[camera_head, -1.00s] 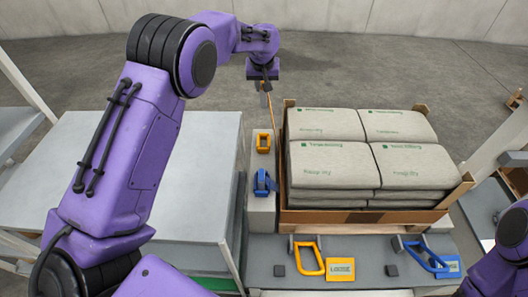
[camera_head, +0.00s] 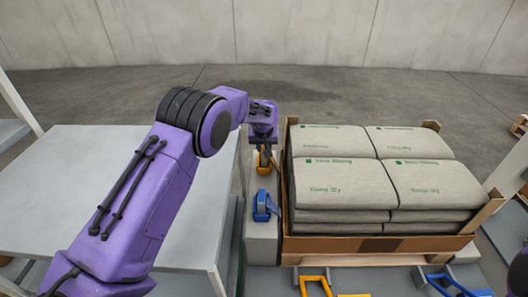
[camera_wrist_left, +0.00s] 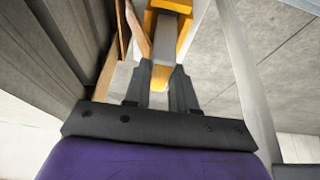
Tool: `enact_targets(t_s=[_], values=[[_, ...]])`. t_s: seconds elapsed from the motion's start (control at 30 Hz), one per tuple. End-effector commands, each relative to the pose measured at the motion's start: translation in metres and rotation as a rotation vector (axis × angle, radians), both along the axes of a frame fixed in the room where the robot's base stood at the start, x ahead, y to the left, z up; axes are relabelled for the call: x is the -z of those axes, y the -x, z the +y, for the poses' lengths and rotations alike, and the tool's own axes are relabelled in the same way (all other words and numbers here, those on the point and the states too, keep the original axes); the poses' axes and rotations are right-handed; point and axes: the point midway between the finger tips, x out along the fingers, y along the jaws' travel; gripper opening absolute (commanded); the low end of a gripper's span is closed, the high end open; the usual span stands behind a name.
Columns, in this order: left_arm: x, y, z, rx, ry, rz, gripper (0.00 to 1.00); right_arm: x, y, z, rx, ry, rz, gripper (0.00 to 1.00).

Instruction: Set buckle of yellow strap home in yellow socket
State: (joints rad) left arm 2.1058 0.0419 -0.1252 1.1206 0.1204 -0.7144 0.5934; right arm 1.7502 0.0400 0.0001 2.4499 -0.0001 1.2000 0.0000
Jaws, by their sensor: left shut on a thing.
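My left gripper (camera_head: 264,150) is down at the yellow socket (camera_head: 264,167), which stands on a grey ledge beside the loaded box. In the left wrist view the fingers (camera_wrist_left: 161,92) are shut on the yellow strap's buckle (camera_wrist_left: 160,76), whose orange end and grey metal part show between them. The yellow socket (camera_wrist_left: 183,42) shows just beyond, around the grey part. The buckle's tip is hidden, so I cannot tell whether it is fully seated. My right gripper is out of view; only a bit of my right arm shows at the lower right.
A blue socket (camera_head: 264,206) stands nearer on the same ledge (camera_head: 262,240). To the right is a box (camera_head: 380,246) of stacked grey sacks (camera_head: 350,185). A grey table (camera_head: 70,190) lies to the left. Yellow (camera_head: 314,286) and blue (camera_head: 445,282) handles are at the front.

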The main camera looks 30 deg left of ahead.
Motion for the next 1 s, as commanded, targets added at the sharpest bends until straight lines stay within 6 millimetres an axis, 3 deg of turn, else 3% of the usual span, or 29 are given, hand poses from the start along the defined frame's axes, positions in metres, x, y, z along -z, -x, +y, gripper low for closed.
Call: enact_targets(t_s=[0.1, 0.27, 0.3, 0.37, 0.7, 1.0], values=[[0.019, 0.0, 0.001, -0.002, 0.0, -0.002, 0.0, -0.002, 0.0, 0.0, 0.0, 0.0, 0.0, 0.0], [0.019, -0.001, 0.001, -0.002, 0.0, -0.004, 0.0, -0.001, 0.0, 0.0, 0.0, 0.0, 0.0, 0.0], [0.019, -0.001, 0.001, -0.002, -0.001, -0.004, 0.35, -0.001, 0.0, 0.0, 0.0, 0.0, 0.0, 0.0], [0.019, -0.001, 0.001, -0.002, -0.001, -0.004, 0.5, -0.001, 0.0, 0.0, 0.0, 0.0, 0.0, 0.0], [0.014, 0.001, 0.0, -0.002, 0.0, -0.003, 0.5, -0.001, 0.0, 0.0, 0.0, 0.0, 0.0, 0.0], [-0.051, 0.025, -0.011, -0.001, -0.001, -0.006, 0.5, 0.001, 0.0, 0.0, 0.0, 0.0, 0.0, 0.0]])
